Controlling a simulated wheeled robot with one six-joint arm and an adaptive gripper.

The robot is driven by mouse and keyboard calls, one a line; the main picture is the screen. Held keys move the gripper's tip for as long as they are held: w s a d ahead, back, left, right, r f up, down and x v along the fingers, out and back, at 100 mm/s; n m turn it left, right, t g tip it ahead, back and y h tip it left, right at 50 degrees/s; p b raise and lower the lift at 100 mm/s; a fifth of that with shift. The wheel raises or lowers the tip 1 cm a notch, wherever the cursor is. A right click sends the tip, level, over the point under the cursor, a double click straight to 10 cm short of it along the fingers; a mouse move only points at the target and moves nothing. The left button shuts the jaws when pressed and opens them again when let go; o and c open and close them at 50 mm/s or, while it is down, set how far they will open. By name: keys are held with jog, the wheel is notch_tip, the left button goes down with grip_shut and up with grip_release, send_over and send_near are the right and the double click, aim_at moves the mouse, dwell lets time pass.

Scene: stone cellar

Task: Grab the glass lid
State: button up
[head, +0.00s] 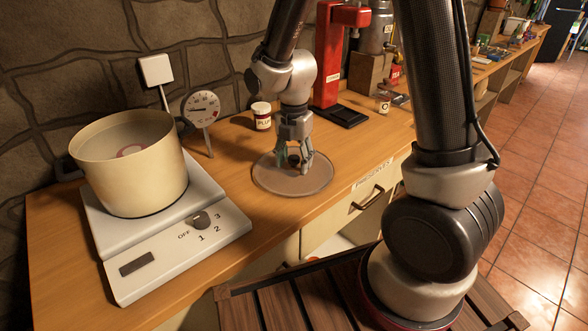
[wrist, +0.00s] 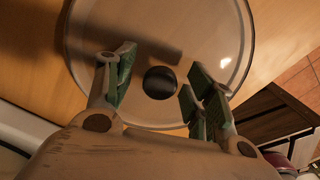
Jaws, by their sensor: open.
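The glass lid (head: 273,182) lies flat on the wooden counter, right of the hotplate. It is a clear round disc with a rim and a dark round knob (head: 294,160) at its middle. In the wrist view the lid (wrist: 215,30) fills much of the picture, with its black knob (wrist: 160,83) near the centre. My gripper (head: 293,165) points down over the lid. Its green-padded fingers (wrist: 158,85) are open, one on each side of the knob in the picture. I cannot tell whether they touch the lid.
A cream pot (head: 130,175) stands on a white hotplate (head: 185,245) at the left. Behind the lid are a dial thermometer (head: 201,108) and a small labelled jar (head: 262,117). A red stand (head: 328,60) is further back. The drawer (head: 345,215) below the counter is partly open.

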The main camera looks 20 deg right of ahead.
grip_shut()
dwell(0.3)
